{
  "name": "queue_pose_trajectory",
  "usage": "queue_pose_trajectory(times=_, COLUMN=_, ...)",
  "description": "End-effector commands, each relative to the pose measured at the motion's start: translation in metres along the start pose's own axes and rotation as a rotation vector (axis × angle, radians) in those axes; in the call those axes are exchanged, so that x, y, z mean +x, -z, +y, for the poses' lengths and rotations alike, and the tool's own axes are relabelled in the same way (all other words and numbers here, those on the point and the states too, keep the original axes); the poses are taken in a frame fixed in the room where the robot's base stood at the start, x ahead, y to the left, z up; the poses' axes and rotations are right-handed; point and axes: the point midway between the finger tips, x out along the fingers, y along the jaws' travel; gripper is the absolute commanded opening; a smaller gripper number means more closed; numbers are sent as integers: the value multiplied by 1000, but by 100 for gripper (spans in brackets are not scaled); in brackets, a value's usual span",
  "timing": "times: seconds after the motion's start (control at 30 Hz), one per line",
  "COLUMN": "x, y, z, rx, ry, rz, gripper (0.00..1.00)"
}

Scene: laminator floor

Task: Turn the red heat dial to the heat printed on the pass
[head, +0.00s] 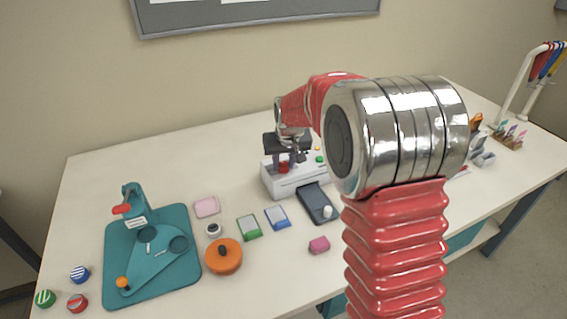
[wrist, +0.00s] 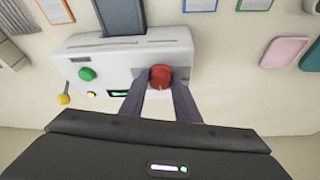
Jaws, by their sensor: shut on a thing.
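The white laminator (head: 285,185) stands on the table beneath my gripper (head: 287,153). In the wrist view my gripper (wrist: 160,88) is shut on the dial, one dark finger on each side. A small green display (wrist: 119,93) is lit beside the dial, too small to read. A green-framed card (head: 248,228) and a blue-framed card (head: 277,217) lie in front. I cannot read any heat or tell which is the pass.
A dark tray (head: 316,203) is in front of the laminator.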

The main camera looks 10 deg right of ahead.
Motion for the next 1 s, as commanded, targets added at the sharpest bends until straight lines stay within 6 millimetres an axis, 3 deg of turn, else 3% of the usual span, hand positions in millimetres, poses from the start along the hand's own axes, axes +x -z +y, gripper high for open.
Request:
queue_pose_trajectory(times=0.63, x=0, y=0, z=0, rx=44, ry=-19, rz=-2, gripper=6)
queue_pose_trajectory(times=0.67, x=0, y=0, z=0, rx=44, ry=-18, rz=-2, gripper=30)
queue_pose_trajectory(times=0.9, x=0, y=0, z=-1, rx=44, ry=-18, rz=-2, gripper=47)
queue_pose_trajectory(times=1.0, x=0, y=0, z=-1, rx=44, ry=-18, rz=-1, gripper=47)
